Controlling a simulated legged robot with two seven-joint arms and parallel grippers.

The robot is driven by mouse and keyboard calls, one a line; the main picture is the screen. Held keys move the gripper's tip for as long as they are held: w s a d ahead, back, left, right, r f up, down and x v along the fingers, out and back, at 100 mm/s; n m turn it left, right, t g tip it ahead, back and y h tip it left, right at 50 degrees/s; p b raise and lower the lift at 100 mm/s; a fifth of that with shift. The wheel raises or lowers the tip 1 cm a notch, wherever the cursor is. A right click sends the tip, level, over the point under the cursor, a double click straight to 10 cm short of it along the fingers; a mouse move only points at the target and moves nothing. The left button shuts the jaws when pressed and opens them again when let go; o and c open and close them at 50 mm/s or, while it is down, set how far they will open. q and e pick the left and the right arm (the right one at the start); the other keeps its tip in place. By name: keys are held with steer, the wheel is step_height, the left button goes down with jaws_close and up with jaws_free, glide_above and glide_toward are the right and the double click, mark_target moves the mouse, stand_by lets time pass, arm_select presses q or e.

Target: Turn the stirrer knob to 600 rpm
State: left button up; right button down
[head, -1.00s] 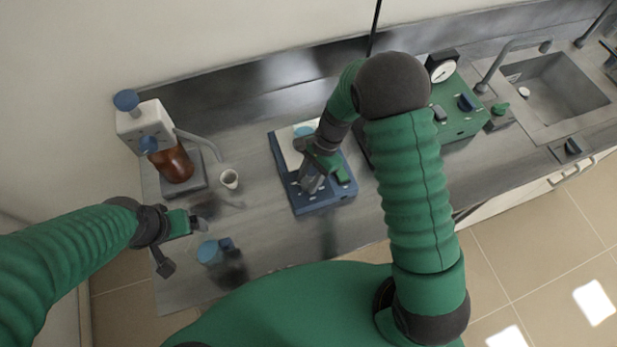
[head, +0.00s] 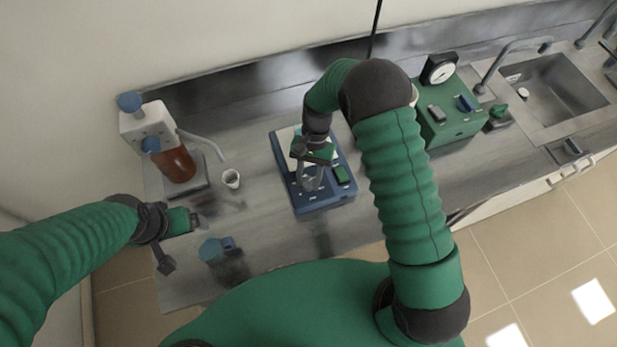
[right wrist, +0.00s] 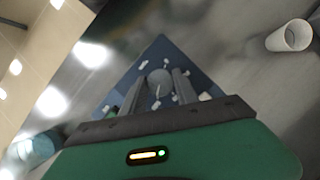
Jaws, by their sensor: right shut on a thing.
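The stirrer (head: 325,198) is a blue box with a pale top plate, standing on the steel bench in the middle of the head view. My right gripper (head: 308,184) comes down over its front panel. In the right wrist view the two fingers stand on either side of a round grey knob (right wrist: 160,78) with pale marks around it on the blue panel. The right gripper (right wrist: 163,86) is shut on this knob. The knob's setting is too small to read. My left gripper (head: 196,220) hangs over the bench's left front; its finger gap is unclear.
A blue-capped glass vessel (head: 212,249) is near the front edge. A green device with a gauge (head: 452,118) and a sink (head: 556,92) are at the right.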

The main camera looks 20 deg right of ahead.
steer(key=shift+w+r, duration=0.15)
steer(key=shift+w, duration=0.15)
steer(key=c, duration=1.3)
jaws_free()
steer(key=o, duration=0.4)
steer(key=shift+s, duration=0.1)
steer(key=shift+c, duration=0.2)
steer(key=b+v, duration=0.2)
steer(key=v, duration=1.4)
steer(key=shift+w+r, duration=0.2)
steer(key=shift+r, duration=0.05)
steer(key=shift+s, duration=0.1)
steer(key=s+d+f+n+t+h, duration=0.1)
steer(key=s+f+n+t, duration=0.1)
steer(key=s, duration=0.5)
steer(key=s+d+f+n+t+h+b, duration=0.1)
steer(key=s+d+f+n+t, duration=0.1)
steer(key=s, duration=0.6)
steer(key=f+n+t, duration=0.1)
steer(key=n+t, duration=0.1)
steer(key=shift+s+n+h, duration=0.3)
